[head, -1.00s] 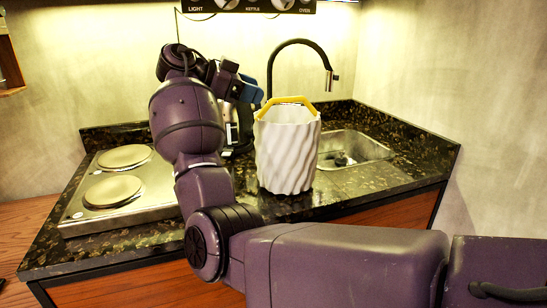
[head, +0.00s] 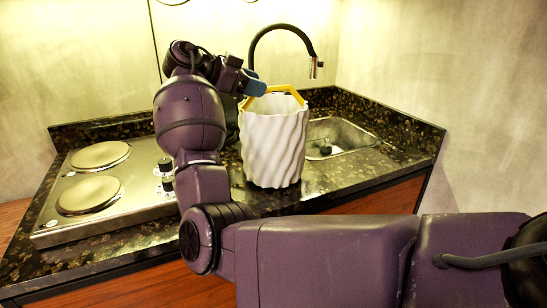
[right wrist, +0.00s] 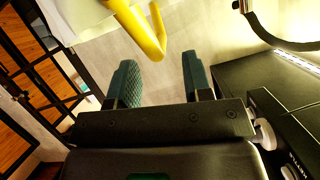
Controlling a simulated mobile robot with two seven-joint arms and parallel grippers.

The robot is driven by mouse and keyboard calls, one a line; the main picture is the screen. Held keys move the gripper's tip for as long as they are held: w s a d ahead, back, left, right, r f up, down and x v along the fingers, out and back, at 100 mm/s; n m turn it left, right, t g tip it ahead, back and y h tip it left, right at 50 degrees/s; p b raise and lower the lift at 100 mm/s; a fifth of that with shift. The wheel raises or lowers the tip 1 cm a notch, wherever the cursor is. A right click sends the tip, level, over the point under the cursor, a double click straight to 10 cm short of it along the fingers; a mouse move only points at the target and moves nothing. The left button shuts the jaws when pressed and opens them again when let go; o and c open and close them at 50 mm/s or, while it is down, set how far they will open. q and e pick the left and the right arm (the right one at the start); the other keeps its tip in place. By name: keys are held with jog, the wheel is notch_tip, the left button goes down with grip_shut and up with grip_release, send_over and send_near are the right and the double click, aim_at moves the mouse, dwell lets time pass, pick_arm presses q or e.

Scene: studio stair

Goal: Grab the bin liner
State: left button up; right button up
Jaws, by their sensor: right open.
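The bin liner (head: 274,148) is a white, wavy-sided bag with a yellow strap at its top. It stands upright on the dark counter, in front of the sink. My left gripper is not in view.
A two-plate hob (head: 100,188) lies on the counter at left, partly behind my right arm. A black tap (head: 283,27) arches behind the bag. A steel sink (head: 345,135) is at right. The counter's front edge is bare right of the bag.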

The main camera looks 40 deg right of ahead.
jog(key=shift+x, duration=1.85)
jog(key=shift+c, duration=0.4)
grip_shut()
